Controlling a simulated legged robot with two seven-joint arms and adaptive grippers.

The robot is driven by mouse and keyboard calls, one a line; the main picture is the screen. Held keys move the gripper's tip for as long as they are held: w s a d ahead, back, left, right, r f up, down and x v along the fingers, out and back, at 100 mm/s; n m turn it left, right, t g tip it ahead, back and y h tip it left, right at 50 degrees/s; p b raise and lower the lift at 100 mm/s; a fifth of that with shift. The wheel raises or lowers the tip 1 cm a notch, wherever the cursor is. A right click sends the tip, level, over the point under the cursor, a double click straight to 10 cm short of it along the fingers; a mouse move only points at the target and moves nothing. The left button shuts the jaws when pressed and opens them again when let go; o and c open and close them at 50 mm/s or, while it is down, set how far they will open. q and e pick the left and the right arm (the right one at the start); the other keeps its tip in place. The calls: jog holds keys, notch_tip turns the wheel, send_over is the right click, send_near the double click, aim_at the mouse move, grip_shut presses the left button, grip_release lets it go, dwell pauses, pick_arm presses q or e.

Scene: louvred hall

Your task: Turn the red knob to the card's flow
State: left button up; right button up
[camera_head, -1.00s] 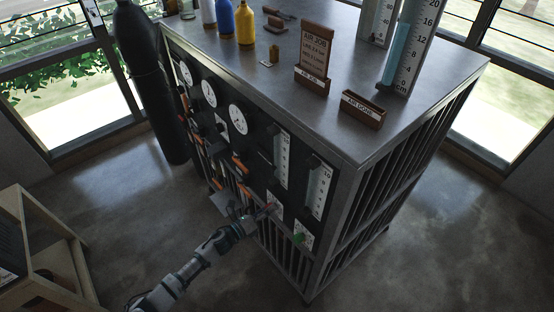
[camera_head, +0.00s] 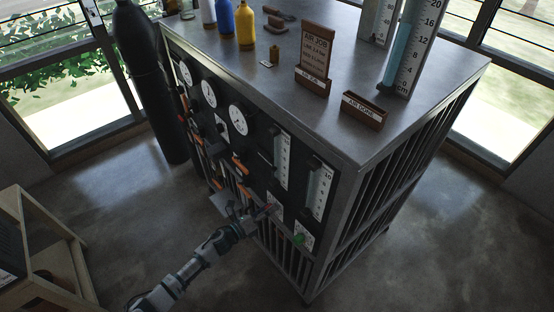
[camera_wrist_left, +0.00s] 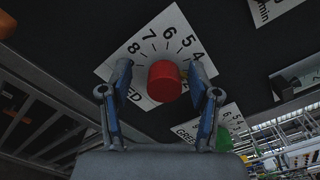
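The red knob (camera_wrist_left: 164,80) sits on a white dial plate (camera_wrist_left: 138,50) with black numbers, several of them readable from 4 to 8, in the left wrist view. My left gripper (camera_wrist_left: 161,74) is open, its two fingers on either side of the knob. A gap shows left of the knob; the right fingertip is closer to it. In the head view my left gripper (camera_head: 264,211) is at the panel's lower right and mostly covers the knob. The AIR JOB card (camera_head: 317,48) stands upright in a brown holder on the cabinet top; its small text is unreadable to me.
A green knob (camera_head: 299,239) on its own plate is right of my gripper. Gauges (camera_head: 238,119), orange handles and upright flow tubes (camera_head: 319,187) line the panel. An AIR DONE holder (camera_head: 363,113) is on top. A dark cylinder (camera_head: 148,80) stands left.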

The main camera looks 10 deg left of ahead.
pick_arm(q)
jog(key=shift+s, duration=0.1)
jog(key=shift+s+a, duration=0.15)
jog(key=shift+s, duration=0.15)
jog(key=v, duration=0.6)
jog(key=shift+p, duration=0.4)
jog(key=shift+s+a, duration=0.15)
jog(key=shift+s, duration=0.1)
jog(key=v, duration=1.1)
jog(key=shift+s+a, duration=0.25)
jog(key=shift+a, duration=0.05)
